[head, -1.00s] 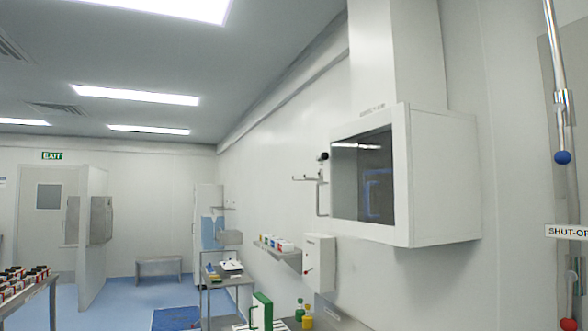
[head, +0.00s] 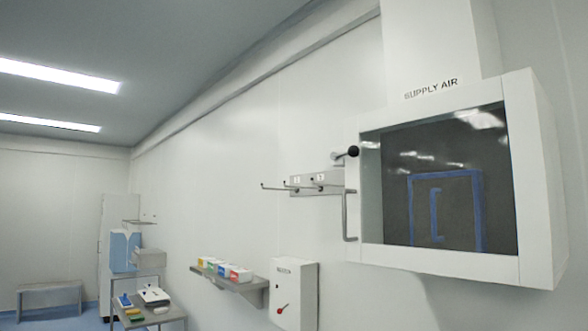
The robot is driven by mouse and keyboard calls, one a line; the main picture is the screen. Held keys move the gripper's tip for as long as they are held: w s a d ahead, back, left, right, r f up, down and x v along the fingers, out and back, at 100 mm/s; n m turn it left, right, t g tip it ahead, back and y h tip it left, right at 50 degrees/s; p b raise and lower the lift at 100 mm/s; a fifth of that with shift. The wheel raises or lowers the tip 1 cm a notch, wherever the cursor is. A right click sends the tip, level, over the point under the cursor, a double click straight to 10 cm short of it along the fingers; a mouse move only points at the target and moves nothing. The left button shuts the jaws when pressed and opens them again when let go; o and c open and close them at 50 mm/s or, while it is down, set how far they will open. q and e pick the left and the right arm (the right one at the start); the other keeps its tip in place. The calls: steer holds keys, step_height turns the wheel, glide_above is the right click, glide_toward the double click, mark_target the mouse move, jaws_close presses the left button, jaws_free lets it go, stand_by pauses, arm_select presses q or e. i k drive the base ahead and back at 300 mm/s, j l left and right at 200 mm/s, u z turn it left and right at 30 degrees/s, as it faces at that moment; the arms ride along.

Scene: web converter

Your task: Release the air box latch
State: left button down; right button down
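The air box (head: 536,180) is a white wall unit at the right, with a label reading "SUPPLY AIR" on the duct above it. Its front is a dark glass panel (head: 395,222) in a white frame, which shows a blue reflected outline. A lever with a black ball knob (head: 352,151) sits at the box's upper left edge. A grey bar handle (head: 347,215) stands upright below it on the left side. Neither of my grippers is in view.
A hook rail (head: 316,182) is on the wall left of the box. Below are a shelf with small coloured boxes (head: 222,271) and a white switch box with a red lever (head: 283,309). A small table (head: 150,315) and a bench (head: 50,291) stand further left.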

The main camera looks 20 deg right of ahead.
mark_target(354, 151)
steer(key=i+j, duration=0.3)
steer(key=i, duration=0.15)
steer(key=i+j, duration=0.3)
steer(key=i+u, duration=0.05)
steer(key=i, duration=0.05)
